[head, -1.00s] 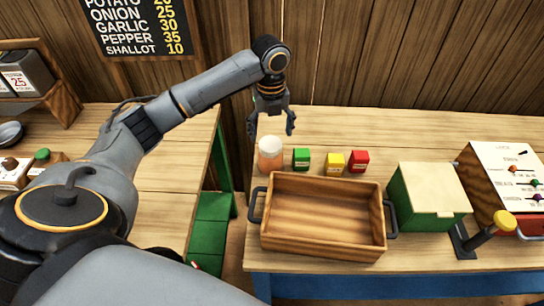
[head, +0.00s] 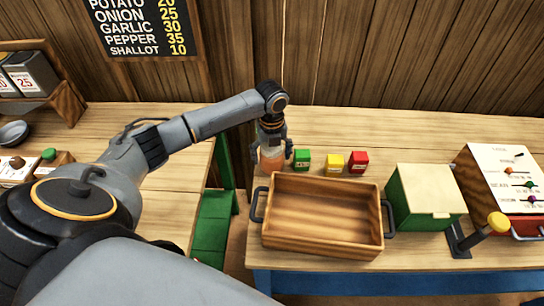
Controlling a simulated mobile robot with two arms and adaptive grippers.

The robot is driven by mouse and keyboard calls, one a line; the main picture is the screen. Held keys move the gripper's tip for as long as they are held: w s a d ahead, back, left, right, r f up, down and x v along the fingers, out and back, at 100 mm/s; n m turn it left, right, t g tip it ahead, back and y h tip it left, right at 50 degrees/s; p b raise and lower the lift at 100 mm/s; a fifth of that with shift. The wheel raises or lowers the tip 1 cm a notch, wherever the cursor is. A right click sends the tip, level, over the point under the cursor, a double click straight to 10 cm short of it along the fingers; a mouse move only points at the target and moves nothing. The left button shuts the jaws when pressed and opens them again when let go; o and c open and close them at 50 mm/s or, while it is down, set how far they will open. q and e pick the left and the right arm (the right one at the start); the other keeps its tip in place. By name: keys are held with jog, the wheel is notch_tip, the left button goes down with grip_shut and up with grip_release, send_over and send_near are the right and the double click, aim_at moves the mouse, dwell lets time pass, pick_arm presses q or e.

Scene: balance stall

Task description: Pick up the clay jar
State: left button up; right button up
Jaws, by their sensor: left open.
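The clay jar (head: 271,160) is a small orange-brown jar on the right-hand table, behind the left end of a wooden tray. My left gripper (head: 271,154) is directly over it, pointing down. Its fingers are open and spread on either side of the jar. The jar's top is hidden by the gripper, and I cannot tell whether the fingers touch it. My right gripper is not in view.
The wooden tray (head: 322,247) with dark handles is in front. A green, cream-topped box (head: 427,204) stands right. Table behind the small boxes is clear.

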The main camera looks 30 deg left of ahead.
pick_arm(q)
jog(key=c, duration=1.2)
jog(key=shift+o, duration=0.2)
jog(key=shift+r, duration=0.15)
